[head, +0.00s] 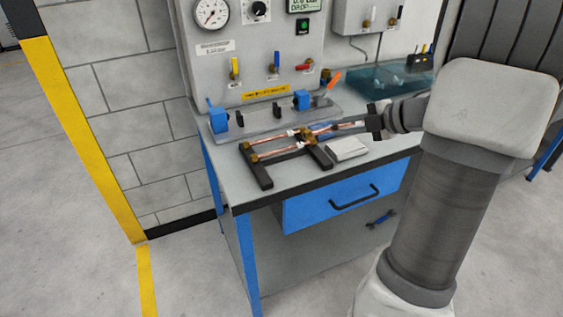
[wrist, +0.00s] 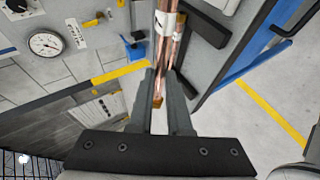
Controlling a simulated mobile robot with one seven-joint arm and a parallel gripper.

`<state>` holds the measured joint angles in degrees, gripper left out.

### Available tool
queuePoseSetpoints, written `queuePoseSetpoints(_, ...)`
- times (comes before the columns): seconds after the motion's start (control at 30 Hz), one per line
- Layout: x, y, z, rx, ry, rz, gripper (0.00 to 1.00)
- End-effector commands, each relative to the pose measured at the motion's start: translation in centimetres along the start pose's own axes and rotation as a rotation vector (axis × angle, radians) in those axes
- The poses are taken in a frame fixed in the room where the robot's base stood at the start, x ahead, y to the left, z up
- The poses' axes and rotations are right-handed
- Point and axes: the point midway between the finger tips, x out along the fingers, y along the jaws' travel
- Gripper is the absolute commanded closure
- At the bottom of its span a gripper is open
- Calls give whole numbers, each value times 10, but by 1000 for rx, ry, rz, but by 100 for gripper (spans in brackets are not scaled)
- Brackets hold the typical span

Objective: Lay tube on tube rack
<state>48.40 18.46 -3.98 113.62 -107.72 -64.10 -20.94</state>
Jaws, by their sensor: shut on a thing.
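My gripper (head: 340,127) is shut on a copper tube (head: 274,139) with brass ends and a white band. The held tube runs left from the fingers over the black tube rack (head: 263,178) on the bench. In the wrist view, it lies between the fingers of my gripper (wrist: 160,77), where the tube (wrist: 160,50) shows its white band and brass end. A second copper tube (head: 279,153) lies across the rack, nearly parallel and nearer the bench's front. I cannot tell whether the held tube touches the rack.
A white block (head: 347,148) lies on the bench right of the rack. Behind stands a grey panel (head: 262,60) with a gauge and valves. Blue clamps (head: 218,120) stand on a grey base behind the rack. A blue-green tray (head: 395,80) is at the back right.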

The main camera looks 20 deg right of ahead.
Motion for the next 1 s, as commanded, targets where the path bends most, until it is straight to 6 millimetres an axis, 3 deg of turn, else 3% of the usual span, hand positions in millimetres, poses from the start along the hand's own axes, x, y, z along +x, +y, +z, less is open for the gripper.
queuePoseSetpoints(0.2, -7, -6, 3, 0, 0, 1, 100)
queuePoseSetpoints(0.33, 2, -9, -1, -1, 4, 0, 100)
queuePoseSetpoints(0.7, 84, -28, -43, -1, 6, 0, 100)
queuePoseSetpoints(0.83, 103, -32, -53, 0, 3, -1, 100)
queuePoseSetpoints(1.0, 112, -34, -57, -1, 1, -1, 100)
